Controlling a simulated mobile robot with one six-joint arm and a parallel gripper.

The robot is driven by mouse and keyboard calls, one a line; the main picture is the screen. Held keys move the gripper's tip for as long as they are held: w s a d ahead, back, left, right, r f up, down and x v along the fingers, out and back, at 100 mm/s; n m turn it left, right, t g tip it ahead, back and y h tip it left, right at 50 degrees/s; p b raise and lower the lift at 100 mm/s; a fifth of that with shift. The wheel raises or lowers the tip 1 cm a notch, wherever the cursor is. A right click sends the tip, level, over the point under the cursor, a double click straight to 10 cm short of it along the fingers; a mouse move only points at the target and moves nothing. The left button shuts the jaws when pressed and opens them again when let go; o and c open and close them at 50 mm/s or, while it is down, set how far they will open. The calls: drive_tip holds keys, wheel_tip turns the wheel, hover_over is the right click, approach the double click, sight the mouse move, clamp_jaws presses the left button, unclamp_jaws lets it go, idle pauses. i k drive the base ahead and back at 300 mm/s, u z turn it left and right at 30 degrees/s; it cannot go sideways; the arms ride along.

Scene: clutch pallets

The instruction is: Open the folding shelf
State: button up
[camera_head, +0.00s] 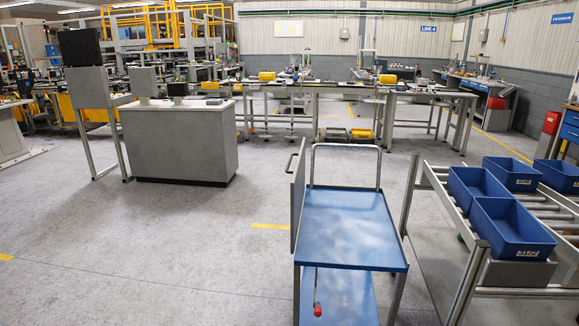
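A trolley with a blue top deck (348,228) stands right of centre in the head view. A grey panel (298,198), which looks like the folding shelf, stands upright along the deck's left edge, seen nearly edge-on. A small dark handle (289,163) sticks out to the left near the panel's top. A thin lever with a red knob (317,310) hangs below the deck's front edge. The trolley's tube push handle (345,146) rises at the far end. A lower blue deck (340,298) is partly visible. My gripper is not in view.
A roller rack (480,262) with several blue bins (512,228) stands close to the trolley's right. A grey counter (178,145) stands further back on the left. Workbenches line the back. The floor (150,260) left of the trolley is clear.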

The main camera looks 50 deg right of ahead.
sight(294, 187)
drive_tip(key=i, duration=0.95)
drive_tip(key=u, duration=0.05)
